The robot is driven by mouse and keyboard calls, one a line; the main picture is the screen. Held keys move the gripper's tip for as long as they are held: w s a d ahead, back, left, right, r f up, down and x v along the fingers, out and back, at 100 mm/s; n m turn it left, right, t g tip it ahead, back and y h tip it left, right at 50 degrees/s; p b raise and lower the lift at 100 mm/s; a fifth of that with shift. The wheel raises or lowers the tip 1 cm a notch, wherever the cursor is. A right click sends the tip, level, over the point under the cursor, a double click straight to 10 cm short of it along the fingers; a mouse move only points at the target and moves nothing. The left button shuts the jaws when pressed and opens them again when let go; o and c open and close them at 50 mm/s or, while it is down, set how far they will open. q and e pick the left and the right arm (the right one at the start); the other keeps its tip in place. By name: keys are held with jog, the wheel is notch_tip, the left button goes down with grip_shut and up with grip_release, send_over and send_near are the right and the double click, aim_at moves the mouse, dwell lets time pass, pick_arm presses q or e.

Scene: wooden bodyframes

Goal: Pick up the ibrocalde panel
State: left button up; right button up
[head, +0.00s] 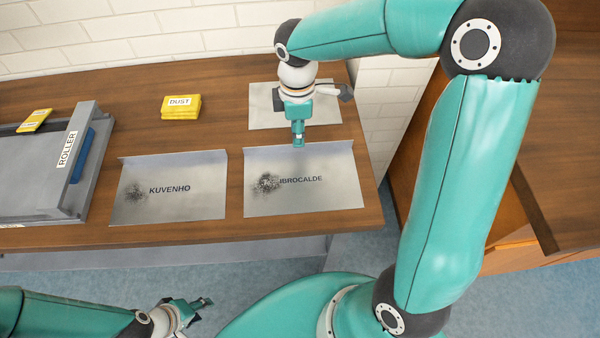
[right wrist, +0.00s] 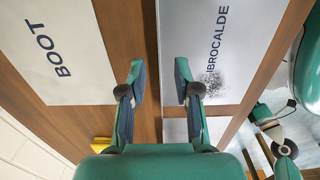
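The ibrocalde panel (head: 320,200) is a light grey metal sheet with a dark smudge beside its printed name. It lies on the wooden bench near the front right edge. In the right wrist view the panel (right wrist: 240,40) is at upper right. My right gripper (head: 298,143) points down at the panel's back edge. In its wrist view my right gripper (right wrist: 160,80) is open and empty, one finger over the wood and the other overlapping the panel edge; contact cannot be told. My left gripper (head: 200,305) is low, in front of the bench; its fingers are unclear.
The Kuvenho panel (head: 170,205) lies left of the ibrocalde panel. The boot panel (right wrist: 65,50) lies behind, partly hidden by my right arm in the head view. A yellow dust pad stack (head: 180,107) and a grey roller fixture (head: 88,150) stand further left.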

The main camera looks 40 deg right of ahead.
aim_at(301, 177)
jog(key=shift+f, duration=2.7)
jog(key=shift+d, duration=0.1)
jog(key=shift+c, duration=0.4)
grip_shut()
jog(key=shift+r, duration=0.1)
